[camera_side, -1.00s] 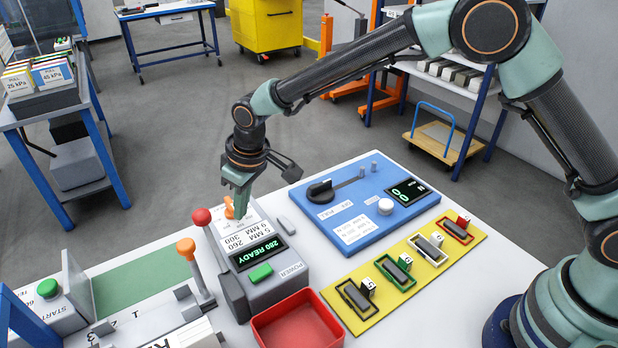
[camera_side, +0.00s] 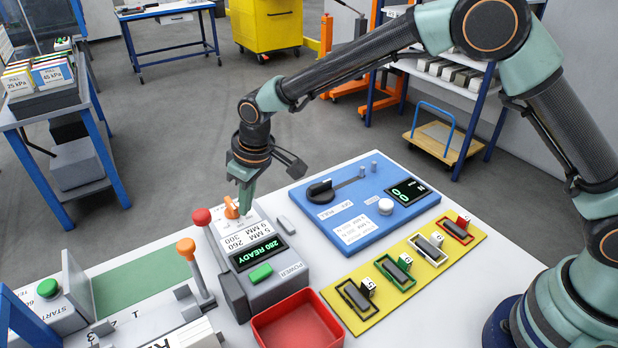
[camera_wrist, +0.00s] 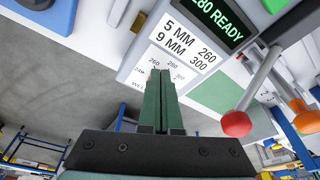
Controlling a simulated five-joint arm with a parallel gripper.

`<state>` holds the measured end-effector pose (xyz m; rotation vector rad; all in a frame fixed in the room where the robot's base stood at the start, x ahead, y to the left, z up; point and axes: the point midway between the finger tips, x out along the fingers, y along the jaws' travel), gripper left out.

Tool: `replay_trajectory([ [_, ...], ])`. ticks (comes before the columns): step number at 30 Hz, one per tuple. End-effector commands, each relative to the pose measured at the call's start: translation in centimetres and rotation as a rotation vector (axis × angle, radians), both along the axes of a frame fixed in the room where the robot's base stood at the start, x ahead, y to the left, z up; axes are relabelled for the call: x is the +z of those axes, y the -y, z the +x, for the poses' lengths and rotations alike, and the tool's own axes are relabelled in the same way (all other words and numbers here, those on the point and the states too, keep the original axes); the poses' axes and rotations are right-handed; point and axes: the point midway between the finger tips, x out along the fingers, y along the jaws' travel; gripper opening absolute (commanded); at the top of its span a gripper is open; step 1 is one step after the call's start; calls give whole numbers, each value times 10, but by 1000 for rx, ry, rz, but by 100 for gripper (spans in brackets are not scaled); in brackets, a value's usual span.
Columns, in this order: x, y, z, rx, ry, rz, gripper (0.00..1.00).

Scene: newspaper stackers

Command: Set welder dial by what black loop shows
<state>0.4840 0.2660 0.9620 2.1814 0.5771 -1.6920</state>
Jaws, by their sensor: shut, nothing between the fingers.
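The welder (camera_side: 276,284) is a grey box with an orange dial (camera_side: 231,208) at its far end. Its display (camera_side: 258,253) reads READY after a number that looks like 280. A white label (camera_side: 246,234) reads 5 MM 260 and 9 MM 300; it also shows in the wrist view (camera_wrist: 184,48). My gripper (camera_side: 246,205) is shut and empty, its tips just right of the dial. In the wrist view my gripper (camera_wrist: 160,82) covers part of the dial scale and hides the dial. The black loop (camera_side: 346,302) lies nearest on the yellow board, around a dark bar with a small tag that looks like 5.
The yellow board (camera_side: 447,268) also bears green, white and red loops. A blue panel (camera_side: 330,228) with a black knob stands behind. A red tray (camera_side: 268,325) sits in front of the welder. A red-knobbed lever (camera_side: 201,216) and an orange-knobbed lever (camera_side: 186,246) stand at left.

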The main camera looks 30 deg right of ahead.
Motion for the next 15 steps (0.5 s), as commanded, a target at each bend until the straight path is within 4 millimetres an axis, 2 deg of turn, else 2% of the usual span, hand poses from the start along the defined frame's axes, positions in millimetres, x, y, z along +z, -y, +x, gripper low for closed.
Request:
replay_trajectory([
  [15, 0, 10, 9, -1, 3, -5, 0],
])
